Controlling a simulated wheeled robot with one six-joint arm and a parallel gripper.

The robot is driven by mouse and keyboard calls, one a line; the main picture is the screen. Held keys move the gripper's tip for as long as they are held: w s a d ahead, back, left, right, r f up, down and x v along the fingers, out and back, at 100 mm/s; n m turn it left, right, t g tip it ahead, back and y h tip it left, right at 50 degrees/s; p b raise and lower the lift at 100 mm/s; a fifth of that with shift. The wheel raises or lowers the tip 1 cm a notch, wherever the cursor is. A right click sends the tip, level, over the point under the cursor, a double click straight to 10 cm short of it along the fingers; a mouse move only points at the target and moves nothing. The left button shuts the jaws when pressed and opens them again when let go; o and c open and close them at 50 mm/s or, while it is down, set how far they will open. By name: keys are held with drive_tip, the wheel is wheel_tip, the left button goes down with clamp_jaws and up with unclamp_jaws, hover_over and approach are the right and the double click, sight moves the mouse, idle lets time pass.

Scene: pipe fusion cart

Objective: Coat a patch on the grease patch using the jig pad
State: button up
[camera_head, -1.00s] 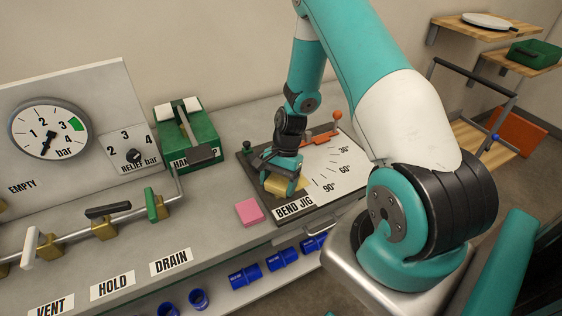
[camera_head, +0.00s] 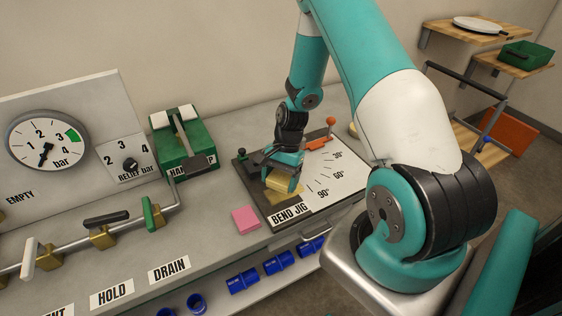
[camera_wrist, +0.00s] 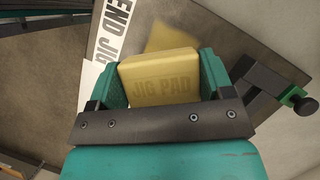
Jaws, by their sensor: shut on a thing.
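The jig pad (camera_wrist: 160,80) is a yellow block lettered JIG PAD. My gripper (camera_head: 281,177) is shut on it, with one finger on each side in the wrist view. The grease patch (camera_wrist: 172,38) looks like a flat dull-yellow area on the bend jig board, just beyond the pad and partly hidden by it. In the head view, my gripper is low over the left part of the board, and yellow (camera_head: 288,193) shows below its fingers. I cannot tell whether the pad touches the board.
The bend jig board (camera_head: 270,207) has angle marks and an orange-handled lever (camera_head: 320,142). A pink block (camera_head: 246,219) lies left of it on the bench. A green hand pump (camera_head: 180,140) stands behind left. Valves line the bench's left side. Blue fittings (camera_head: 278,262) lie below.

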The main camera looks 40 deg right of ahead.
sight(276, 183)
drive_tip(key=shift+r+p, duration=1.65)
drive_tip(key=shift+r, duration=0.8)
drive_tip(key=shift+a+f, duration=0.1)
drive_tip(key=shift+f, duration=0.05)
